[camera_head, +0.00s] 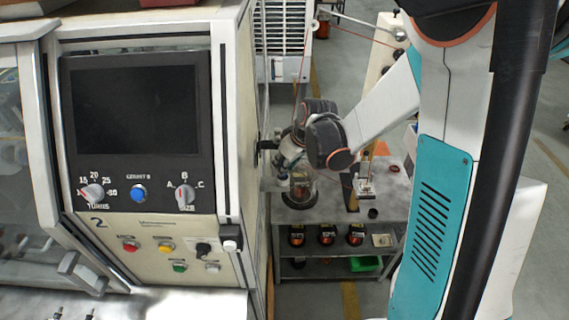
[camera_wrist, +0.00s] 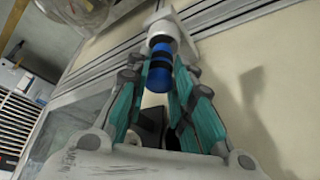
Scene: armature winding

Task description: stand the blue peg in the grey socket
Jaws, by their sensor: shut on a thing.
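The blue peg (camera_wrist: 159,72), with black bands, shows in the wrist view between the teal fingers of my gripper (camera_wrist: 158,86). My gripper is shut on it, and its far end reaches past the fingertips. A pale grey rounded fitting (camera_wrist: 164,22) is right at that far end; I cannot tell whether they touch or whether this is the grey socket. In the head view my wrist is beside the machine's right side, above the shelf table, and the peg cannot be made out there.
The machine cabinet (camera_head: 150,240) with screen and knobs fills the left. In the wrist view a cream panel (camera_wrist: 265,80) and metal rail (camera_wrist: 235,18) lie close by. A grey shelf table (camera_head: 330,215) carries a small fixture (camera_head: 367,187); several dark spools (camera_head: 326,235) stand below.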

